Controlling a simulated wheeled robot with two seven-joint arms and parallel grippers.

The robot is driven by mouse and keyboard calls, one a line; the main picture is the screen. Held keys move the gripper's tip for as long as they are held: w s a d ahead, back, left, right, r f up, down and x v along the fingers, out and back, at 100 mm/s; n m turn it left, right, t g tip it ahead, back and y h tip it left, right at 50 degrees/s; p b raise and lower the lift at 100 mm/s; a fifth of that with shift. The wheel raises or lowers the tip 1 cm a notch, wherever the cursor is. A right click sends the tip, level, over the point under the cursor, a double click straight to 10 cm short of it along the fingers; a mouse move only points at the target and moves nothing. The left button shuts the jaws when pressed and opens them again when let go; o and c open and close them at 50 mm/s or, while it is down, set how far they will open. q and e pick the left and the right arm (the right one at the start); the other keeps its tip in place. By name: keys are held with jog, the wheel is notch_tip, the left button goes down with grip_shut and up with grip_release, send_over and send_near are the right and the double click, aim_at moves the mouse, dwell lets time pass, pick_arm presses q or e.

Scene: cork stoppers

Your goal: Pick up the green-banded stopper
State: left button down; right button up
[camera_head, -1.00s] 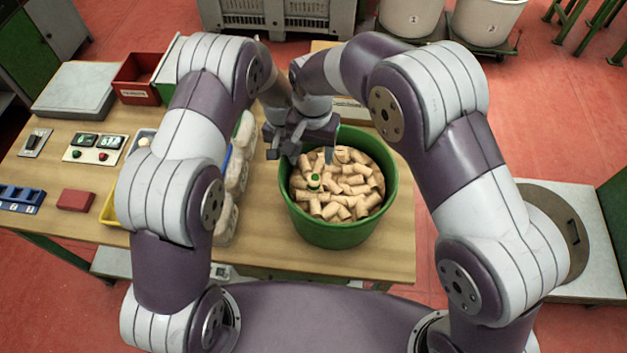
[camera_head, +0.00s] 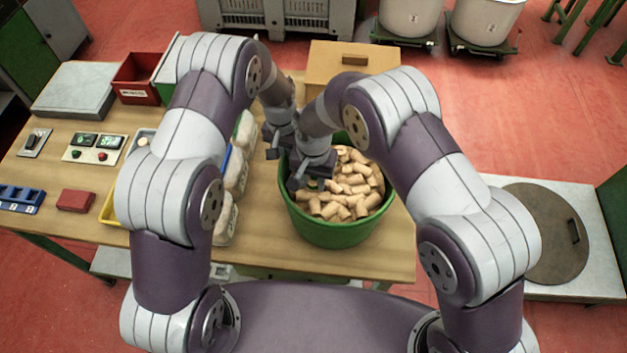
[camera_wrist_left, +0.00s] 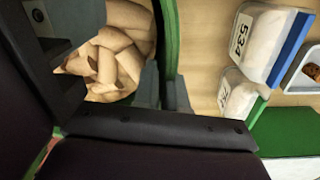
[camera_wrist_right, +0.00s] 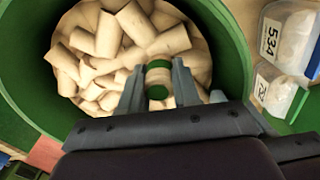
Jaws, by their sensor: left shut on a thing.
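The green-banded stopper (camera_wrist_right: 158,82) stands among the pale cork stoppers in the green tub (camera_head: 330,232). In the right wrist view it shows end-up between the fingers of my right gripper (camera_wrist_right: 158,88), which is open with a finger on each side. In the head view my right gripper (camera_head: 307,178) is low over the tub's left part, and only a bit of the green-banded stopper (camera_head: 313,184) shows beneath it. My left gripper (camera_head: 271,153) is shut on the tub's left rim; its fingers straddle the rim (camera_wrist_left: 169,50) in the left wrist view.
Many plain corks (camera_head: 350,190) crowd the tub around the banded one. The table (camera_head: 385,255) is bare at front right.

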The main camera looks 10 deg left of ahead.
jog(key=shift+c, duration=1)
notch_tip(320, 180, up, 10)
jog(key=shift+r, duration=0.1)
pick_arm(q)
jog(key=c, duration=1.1)
grip_release()
pick_arm(e)
jog(key=shift+s, duration=0.1)
pick_arm(q)
notch_tip(320, 180, up, 12)
jog(key=shift+a, duration=0.3)
